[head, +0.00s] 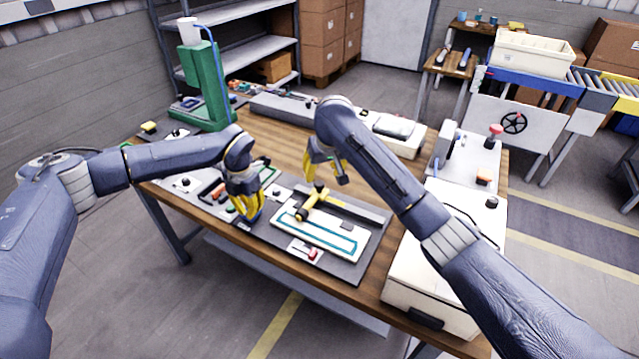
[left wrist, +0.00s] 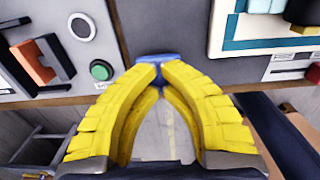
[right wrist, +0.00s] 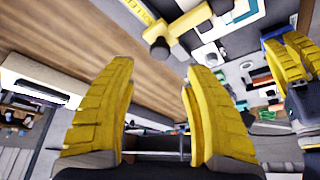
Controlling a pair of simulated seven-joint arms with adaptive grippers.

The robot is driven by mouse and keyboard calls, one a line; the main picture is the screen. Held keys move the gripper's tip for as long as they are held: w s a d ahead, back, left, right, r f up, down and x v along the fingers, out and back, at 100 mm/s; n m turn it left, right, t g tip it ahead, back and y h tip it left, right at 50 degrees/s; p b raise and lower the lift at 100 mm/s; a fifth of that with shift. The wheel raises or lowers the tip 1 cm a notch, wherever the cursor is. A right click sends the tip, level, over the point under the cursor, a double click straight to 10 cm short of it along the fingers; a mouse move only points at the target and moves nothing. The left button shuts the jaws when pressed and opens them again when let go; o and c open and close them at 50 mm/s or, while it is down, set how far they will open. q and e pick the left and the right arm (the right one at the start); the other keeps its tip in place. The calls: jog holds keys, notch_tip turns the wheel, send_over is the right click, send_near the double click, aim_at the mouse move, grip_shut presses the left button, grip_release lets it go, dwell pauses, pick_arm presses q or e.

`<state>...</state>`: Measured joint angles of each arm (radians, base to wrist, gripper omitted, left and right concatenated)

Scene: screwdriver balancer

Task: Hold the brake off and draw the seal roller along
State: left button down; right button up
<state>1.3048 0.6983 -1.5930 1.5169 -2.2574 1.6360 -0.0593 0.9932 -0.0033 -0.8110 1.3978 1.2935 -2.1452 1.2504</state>
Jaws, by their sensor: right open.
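My left gripper (head: 250,212) has its yellow fingertips together on a small blue piece, which looks like the brake lever (left wrist: 156,59), at the front edge of the grey panel. Most of that piece is hidden by the fingers. My right gripper (head: 326,166) is open and empty above and behind the roller. In the right wrist view the yellow roller end (right wrist: 160,48) is beyond the fingertips, apart from them.
A red knob (head: 312,254) is at the plate's front. A green button (left wrist: 101,70) is left of my left fingers. A white box (head: 428,268) stands at the right, and a green stand (head: 210,85) at the back left. Bare wood (head: 268,135) lies behind the panel.

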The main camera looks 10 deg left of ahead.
aim_at(319, 183)
jog(key=x, duration=0.8)
jog(key=shift+c, duration=0.4)
grip_shut()
